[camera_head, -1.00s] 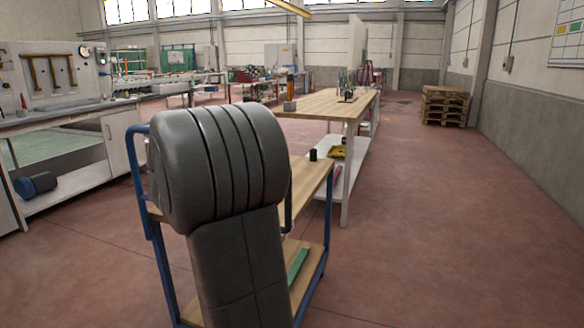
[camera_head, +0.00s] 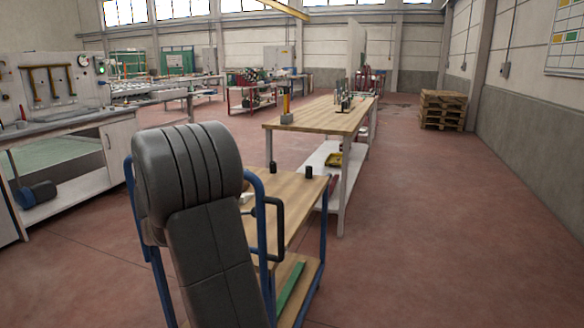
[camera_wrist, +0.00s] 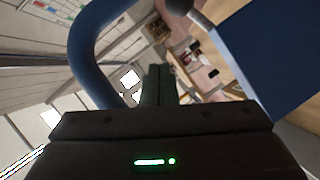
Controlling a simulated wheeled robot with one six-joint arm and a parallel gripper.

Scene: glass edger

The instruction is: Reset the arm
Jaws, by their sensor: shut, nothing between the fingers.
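My arm (camera_head: 190,185) rises in the near left of the head view, folded at its thick ribbed joint. It stands in front of a blue-framed cart with a wooden top (camera_head: 298,195) and hides part of it. My gripper is not visible in the head view. In the wrist view my gripper (camera_wrist: 159,75) has its two dark fingers together with nothing between them. A curved blue tube (camera_wrist: 88,55) passes close at their left, and a broad blue surface (camera_wrist: 262,45) fills the upper right. I cannot tell whether either touches the gripper.
Two small dark cylinders, one of them here (camera_head: 309,172), stand on the cart's far edge. A long wooden workbench (camera_head: 320,117) stands behind it. A grey-topped counter (camera_head: 60,125) is at the left, pallets (camera_head: 443,109) at the back right. The red floor at the right is clear.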

